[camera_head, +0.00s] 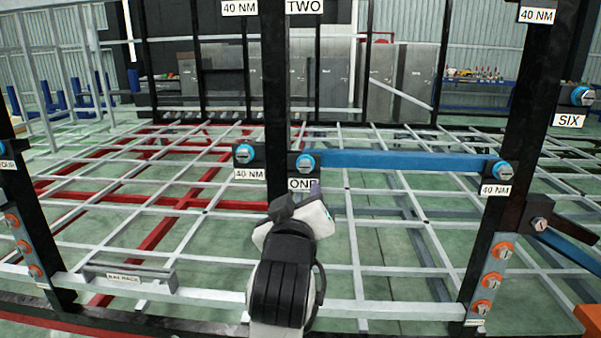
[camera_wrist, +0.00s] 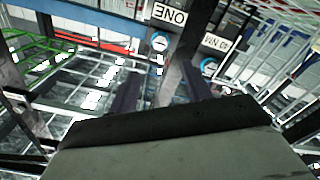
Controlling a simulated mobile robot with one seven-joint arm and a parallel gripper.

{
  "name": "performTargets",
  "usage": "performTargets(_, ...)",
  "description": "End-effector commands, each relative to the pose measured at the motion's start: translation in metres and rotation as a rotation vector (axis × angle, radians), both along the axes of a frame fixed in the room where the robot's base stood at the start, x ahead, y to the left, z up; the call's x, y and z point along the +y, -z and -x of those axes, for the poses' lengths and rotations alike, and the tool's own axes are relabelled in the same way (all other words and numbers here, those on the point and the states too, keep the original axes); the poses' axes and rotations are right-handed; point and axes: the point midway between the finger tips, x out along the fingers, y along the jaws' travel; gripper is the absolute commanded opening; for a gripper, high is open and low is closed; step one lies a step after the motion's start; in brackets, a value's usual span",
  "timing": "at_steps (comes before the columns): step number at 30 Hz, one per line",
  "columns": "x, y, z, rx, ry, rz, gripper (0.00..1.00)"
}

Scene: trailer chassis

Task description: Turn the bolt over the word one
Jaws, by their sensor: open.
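The bolt over the word ONE (camera_head: 306,162) has a blue-rimmed, pale head and sits on the dark upright, at the left end of a blue bar. The white ONE label (camera_head: 298,184) is just below it, partly covered by my gripper (camera_head: 314,188). In the wrist view the scene is inverted: the ONE label (camera_wrist: 169,14) is at the top, with the bolt (camera_wrist: 158,43) just under it. There my gripper (camera_wrist: 150,82) shows two dark fingers, open with nothing between them. The bolt appears beyond the fingertips, apart from them.
A similar blue bolt (camera_head: 243,153) over a 40 NM label (camera_head: 249,174) sits close left on the same upright. The blue bar (camera_head: 400,161) runs right to another bolt (camera_head: 503,169). A grey lower rail (camera_head: 390,310) crosses in front. Open grid frames lie behind.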

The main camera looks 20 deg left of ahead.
Motion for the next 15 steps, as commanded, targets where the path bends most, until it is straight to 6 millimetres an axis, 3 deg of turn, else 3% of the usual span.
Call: performTargets(15, 0.007, -0.007, -0.02, 0.003, 0.0, 0.002, 0.49)
